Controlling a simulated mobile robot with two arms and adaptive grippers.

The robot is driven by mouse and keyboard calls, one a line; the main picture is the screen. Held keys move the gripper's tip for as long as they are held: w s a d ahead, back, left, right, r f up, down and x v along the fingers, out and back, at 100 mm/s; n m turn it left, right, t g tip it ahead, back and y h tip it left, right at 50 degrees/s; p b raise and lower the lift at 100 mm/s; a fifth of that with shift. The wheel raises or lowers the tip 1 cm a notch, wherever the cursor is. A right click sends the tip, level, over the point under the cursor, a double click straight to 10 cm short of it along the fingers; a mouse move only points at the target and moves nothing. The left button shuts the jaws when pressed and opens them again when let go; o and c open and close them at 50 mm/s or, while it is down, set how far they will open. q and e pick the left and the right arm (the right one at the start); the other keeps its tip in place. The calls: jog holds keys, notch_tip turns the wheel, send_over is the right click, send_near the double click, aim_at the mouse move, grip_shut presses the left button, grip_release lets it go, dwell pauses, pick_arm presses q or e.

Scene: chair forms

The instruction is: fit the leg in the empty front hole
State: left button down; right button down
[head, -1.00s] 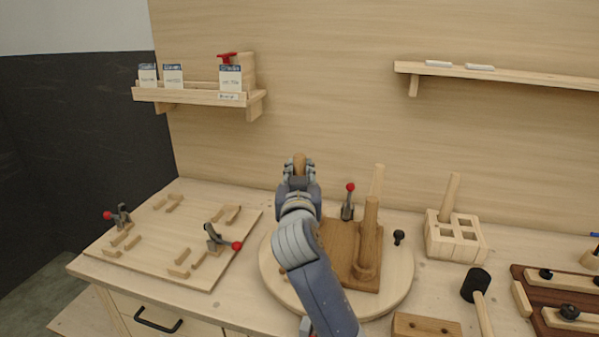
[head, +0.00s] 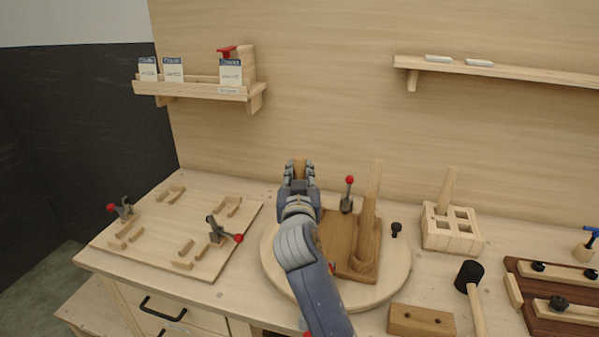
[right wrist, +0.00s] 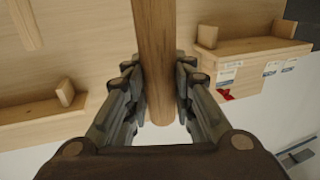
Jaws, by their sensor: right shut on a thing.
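My right gripper (head: 298,174) is shut on a brown wooden leg (right wrist: 155,50), held above the back left part of the round turntable. Only the leg's top end (head: 299,164) shows in the head view; in the right wrist view it runs between both fingers. The brown wooden seat (head: 339,236) lies on the turntable (head: 395,274). My right arm covers the seat's left side, so the empty front hole is hidden. My left gripper is not in view.
A red-knobbed clamp (head: 347,197) and a black knob (head: 396,229) stand by the seat. A jig board (head: 150,232) with clamps is on the left. A slotted block (head: 437,238), a mallet (head: 469,277) and a drilled block (head: 421,320) are on the right.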

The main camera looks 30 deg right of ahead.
jog(key=shift+f+b, duration=2)
jog(key=shift+f, duration=0.8)
jog(key=c, duration=1.3)
grip_release()
jog(key=shift+s+a, duration=0.2)
jog(key=shift+s, duration=0.1)
jog(key=v, duration=0.7)
